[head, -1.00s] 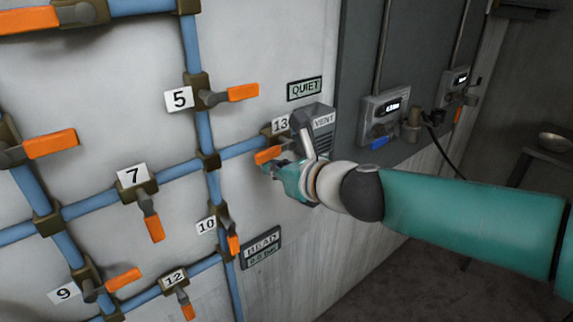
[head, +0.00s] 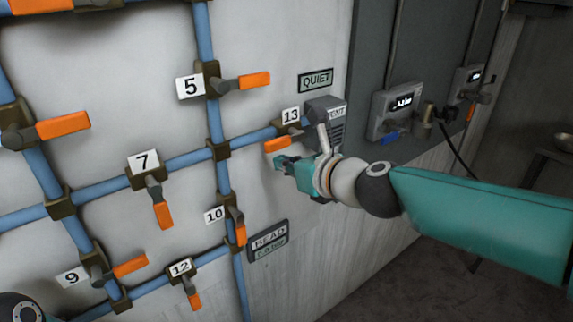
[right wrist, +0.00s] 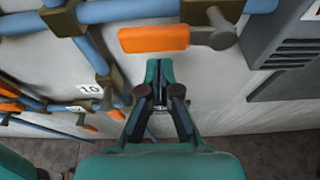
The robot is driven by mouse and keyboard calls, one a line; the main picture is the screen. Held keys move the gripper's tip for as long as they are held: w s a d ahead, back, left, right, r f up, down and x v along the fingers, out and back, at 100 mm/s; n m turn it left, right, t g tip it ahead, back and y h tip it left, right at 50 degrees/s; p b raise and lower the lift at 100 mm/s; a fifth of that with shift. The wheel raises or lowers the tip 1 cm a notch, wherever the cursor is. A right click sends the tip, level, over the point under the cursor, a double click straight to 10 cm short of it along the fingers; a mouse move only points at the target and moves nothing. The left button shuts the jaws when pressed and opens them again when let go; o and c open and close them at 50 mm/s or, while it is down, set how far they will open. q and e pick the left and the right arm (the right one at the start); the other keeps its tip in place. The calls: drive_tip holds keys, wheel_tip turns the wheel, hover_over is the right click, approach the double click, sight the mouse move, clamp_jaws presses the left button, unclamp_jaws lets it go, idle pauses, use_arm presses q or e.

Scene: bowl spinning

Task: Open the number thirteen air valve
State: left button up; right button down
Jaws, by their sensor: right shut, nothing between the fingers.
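The number 13 label (head: 291,114) is on the wall at the right end of a blue pipe. Its valve has an orange handle (head: 277,146) that points left, tilted slightly down in the head view. In the right wrist view the handle (right wrist: 153,38) lies nearly level, with its grey stem at its right end. My right gripper (head: 281,161) is just below the handle; in the right wrist view its fingertips (right wrist: 159,66) are shut and empty, apart from the handle. The wrist partly hides the grey vent box (head: 337,110). My left gripper is out of view.
Valve 5 (head: 254,82) is up and left, valve 10 (head: 240,229) down and left, valve 7 (head: 163,215) further left. The HEAD display (head: 269,240) is below. Grey control boxes (head: 396,110) are on the right. Open wall lies below the gripper.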

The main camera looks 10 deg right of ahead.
drive_tip(key=s+d+p, duration=0.3)
drive_tip(key=s+d, duration=0.1)
drive_tip(key=s, duration=0.4)
wheel_tip(320, 180, down, 28)
drive_tip(key=s+n+g+h+p, duration=0.1)
drive_tip(key=s+n+g+h, duration=0.1)
drive_tip(key=g, duration=0.5)
use_arm(q)
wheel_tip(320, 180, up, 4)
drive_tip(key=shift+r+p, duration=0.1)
drive_tip(key=shift+p, duration=0.55)
use_arm(e)
drive_tip(key=s+a+f+n+g, duration=0.1)
drive_tip(key=s+f+n+g, duration=0.1)
drive_tip(key=s+f+n, duration=0.6)
drive_tip(key=s+a+f+n+g, duration=0.1)
drive_tip(key=s+f+n+g, duration=0.2)
drive_tip(key=s+f+n, duration=0.6)
wheel_tip(320, 180, down, 2)
drive_tip(key=n, duration=1)
drive_tip(key=shift+f, duration=0.2)
